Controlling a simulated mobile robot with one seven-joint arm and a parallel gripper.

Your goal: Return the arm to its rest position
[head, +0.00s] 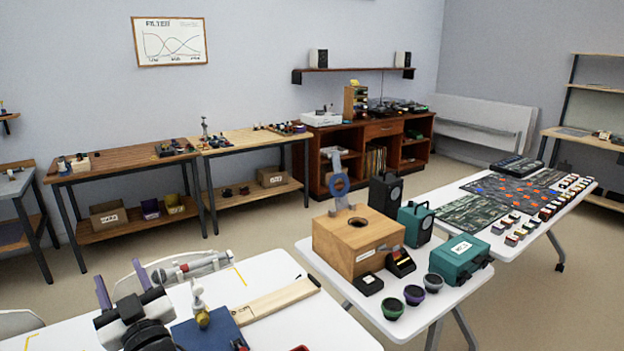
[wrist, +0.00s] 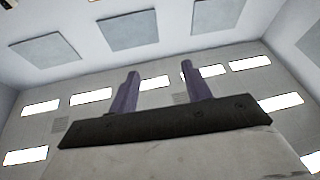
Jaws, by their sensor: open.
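My gripper (head: 119,277) shows at the lower left of the head view, with two purple fingers pointing up and set apart. Nothing is between them. It stands over or in front of a white table (head: 275,270); its height above the top is hard to tell. In the wrist view my gripper (wrist: 160,72) points up toward the ceiling, its fingers spread and empty.
A blue block (head: 208,332) and a wooden board (head: 277,301) lie right of my gripper. A wooden box with a round hole (head: 345,252) stands on a second white table, beside a teal case (head: 460,258). Workbenches line the back wall. Open floor lies between.

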